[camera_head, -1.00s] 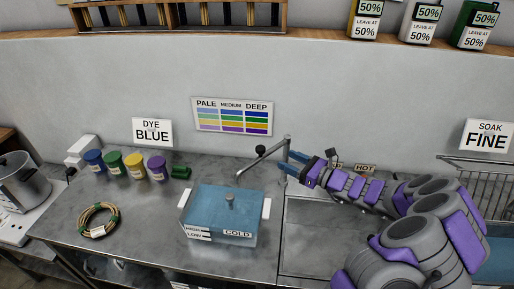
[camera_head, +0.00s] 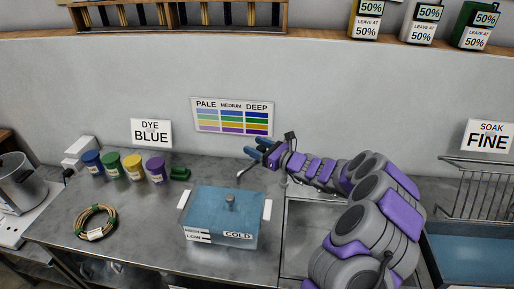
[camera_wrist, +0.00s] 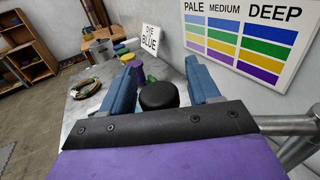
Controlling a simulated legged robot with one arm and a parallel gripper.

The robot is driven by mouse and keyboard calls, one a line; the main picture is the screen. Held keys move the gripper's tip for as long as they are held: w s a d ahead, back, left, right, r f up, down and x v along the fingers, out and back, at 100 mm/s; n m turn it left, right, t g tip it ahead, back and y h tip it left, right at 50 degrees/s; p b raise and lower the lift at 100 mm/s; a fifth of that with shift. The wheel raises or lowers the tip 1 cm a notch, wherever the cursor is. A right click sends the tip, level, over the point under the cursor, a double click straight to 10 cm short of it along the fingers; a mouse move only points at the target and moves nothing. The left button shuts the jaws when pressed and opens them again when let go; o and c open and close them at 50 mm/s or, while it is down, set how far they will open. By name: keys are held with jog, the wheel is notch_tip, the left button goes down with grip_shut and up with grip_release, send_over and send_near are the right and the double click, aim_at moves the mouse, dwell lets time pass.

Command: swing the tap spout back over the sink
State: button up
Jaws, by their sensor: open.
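The metal tap spout (camera_head: 243,172) points left from its post, its tip over the counter behind the blue vat, left of the sink (camera_head: 311,232). My gripper (camera_head: 252,146) is open at the spout, in front of the wall chart. In the wrist view, my blue fingers (camera_wrist: 160,88) stand either side of a round black knob (camera_wrist: 158,96), not closed on it. I cannot tell whether either finger touches it. A metal pipe of the tap (camera_wrist: 288,124) shows at the right. My arm hides most of the tap in the head view.
The blue-lidded vat (camera_head: 225,211) stands left of the sink. Dye pots (camera_head: 133,166) and a cane coil (camera_head: 97,222) lie further left. A wire rack (camera_head: 480,190) and a blue basin (camera_head: 470,255) are at the right. The wall is close behind my gripper.

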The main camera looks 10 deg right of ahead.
jog(key=shift+c, duration=0.2)
grip_shut()
dwell(0.3)
